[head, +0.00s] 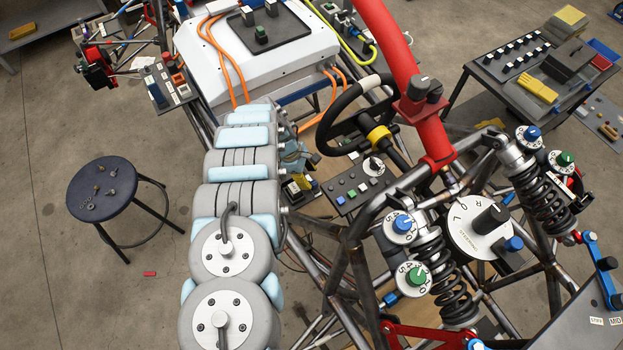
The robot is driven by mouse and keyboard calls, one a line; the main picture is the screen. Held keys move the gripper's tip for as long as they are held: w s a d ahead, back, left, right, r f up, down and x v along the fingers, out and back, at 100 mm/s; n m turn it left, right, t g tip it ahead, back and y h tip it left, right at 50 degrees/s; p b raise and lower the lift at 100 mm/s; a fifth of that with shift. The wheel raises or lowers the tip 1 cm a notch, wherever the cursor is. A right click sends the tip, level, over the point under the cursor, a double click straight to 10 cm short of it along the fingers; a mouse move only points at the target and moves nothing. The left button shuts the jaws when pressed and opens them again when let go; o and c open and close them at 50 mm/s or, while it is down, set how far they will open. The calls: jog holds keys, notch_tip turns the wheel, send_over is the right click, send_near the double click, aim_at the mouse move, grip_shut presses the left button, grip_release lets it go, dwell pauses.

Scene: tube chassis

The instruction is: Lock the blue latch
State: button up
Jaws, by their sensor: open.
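A blue lever (592,249) with a black knob stands at the right edge, beside the right spring. It is the most latch-like blue part in view, but I cannot tell for sure that it is the blue latch, nor whether it is locked. A smaller blue cap (513,243) sits by the round white dial plate (480,231). My grey arm with pale blue pads runs up the middle of the view, left of the steering wheel. I cannot make out my gripper; the far end of my arm hides it. The blue lever is well to the right of my arm.
The tube chassis (357,215) fills the middle and right, with a steering wheel (345,118), a red tube (393,50), springs (440,275) and dials. A white box (270,60) with orange cables is at the top. A stool (102,188) stands left on open floor.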

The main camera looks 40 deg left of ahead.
jog(key=v, duration=0.6)
jog(key=shift+r, duration=0.35)
jog(key=shift+a, duration=0.15)
